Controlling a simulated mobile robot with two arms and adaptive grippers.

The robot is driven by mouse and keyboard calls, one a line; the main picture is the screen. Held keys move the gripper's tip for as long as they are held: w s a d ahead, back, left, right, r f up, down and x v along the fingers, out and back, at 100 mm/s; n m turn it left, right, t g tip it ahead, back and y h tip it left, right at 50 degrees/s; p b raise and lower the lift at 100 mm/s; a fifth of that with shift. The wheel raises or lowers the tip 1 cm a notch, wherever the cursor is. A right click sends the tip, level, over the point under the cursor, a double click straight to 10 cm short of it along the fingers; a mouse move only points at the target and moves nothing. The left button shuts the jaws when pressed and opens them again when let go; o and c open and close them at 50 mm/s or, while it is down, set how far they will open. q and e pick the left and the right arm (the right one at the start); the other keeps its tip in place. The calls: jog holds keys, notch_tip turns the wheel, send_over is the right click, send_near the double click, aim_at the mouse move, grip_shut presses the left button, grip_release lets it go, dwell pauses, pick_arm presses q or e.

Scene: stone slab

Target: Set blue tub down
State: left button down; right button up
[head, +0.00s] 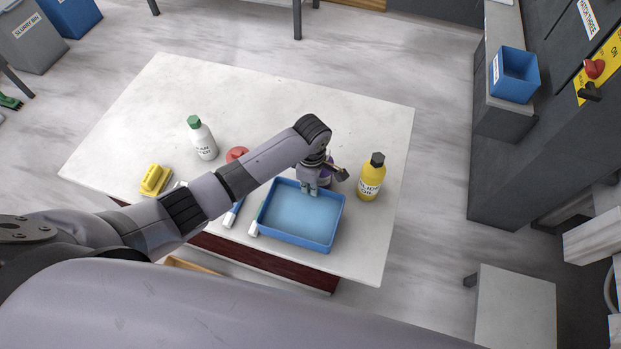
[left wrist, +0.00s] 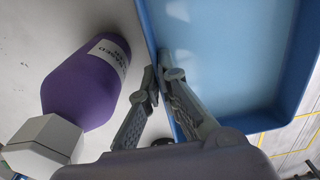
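The blue tub (head: 290,239) is a shallow rectangular tray over the front right part of the pale stone slab (head: 375,130). My left gripper (head: 312,188) is at the tub's far wall. In the left wrist view, the fingers of my left gripper (left wrist: 162,78) stand on either side of the tub's wall (left wrist: 148,35), closed on it. The tub's inside looks empty. I cannot tell whether its bottom touches the slab. My right gripper is not in view.
A purple bottle (left wrist: 85,82) is close beside the tub. A yellow bottle (head: 371,178) stands right of it. A white bottle (head: 203,141) with a green cap and a yellow brush (head: 156,179) are farther left. A blue bin (head: 517,75) sits at the right. The slab's back is clear.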

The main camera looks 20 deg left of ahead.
pick_arm(q)
jog(key=shift+f, duration=1.05)
jog(key=shift+f, duration=0.1)
jog(key=c, duration=2.3)
grip_release()
jog(key=shift+f, duration=0.1)
jog(key=o, duration=0.5)
notch_tip(320, 180, up, 12)
jog(key=shift+r, duration=0.2)
jog(key=shift+w, duration=0.1)
